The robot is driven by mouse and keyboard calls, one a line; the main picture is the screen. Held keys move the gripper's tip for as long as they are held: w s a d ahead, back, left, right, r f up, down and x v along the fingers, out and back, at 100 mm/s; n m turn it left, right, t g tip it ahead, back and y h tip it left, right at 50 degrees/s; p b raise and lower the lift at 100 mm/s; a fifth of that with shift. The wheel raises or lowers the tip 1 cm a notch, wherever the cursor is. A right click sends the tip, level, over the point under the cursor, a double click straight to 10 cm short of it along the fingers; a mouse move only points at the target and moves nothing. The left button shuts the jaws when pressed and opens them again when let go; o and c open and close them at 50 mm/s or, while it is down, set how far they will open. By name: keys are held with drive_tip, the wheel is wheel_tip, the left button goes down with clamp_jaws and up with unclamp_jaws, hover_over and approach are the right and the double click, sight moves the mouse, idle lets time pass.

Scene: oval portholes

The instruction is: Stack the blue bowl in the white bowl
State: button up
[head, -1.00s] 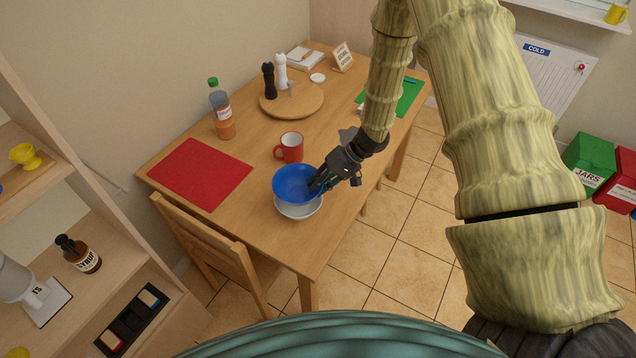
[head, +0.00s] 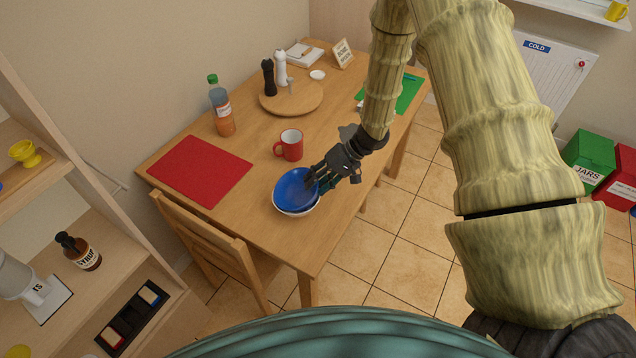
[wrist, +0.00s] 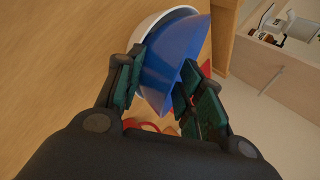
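The blue bowl (head: 292,188) rests inside the white bowl (head: 300,214) near the front edge of the wooden table, and looks slightly tilted. The white bowl's rim shows below it. My gripper (head: 318,182) is at the right side of the bowls with its fingers spread. In the wrist view, the fingers stand apart on either side of the blue bowl's (wrist: 172,62) near wall, and the white bowl (wrist: 150,25) shows behind it at the left. The inner contact between the bowls is hidden.
A red mug (head: 289,145) stands just behind the bowls. A red mat (head: 200,170) lies to the left, with a bottle (head: 221,108) behind it. A round board (head: 291,100) holds grinders farther back. A chair (head: 215,245) stands at the front left.

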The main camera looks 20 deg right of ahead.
drive_tip(key=shift+r, duration=0.35)
drive_tip(key=b+v, duration=0.2)
drive_tip(key=v, duration=1)
drive_tip(key=shift+f, duration=0.1)
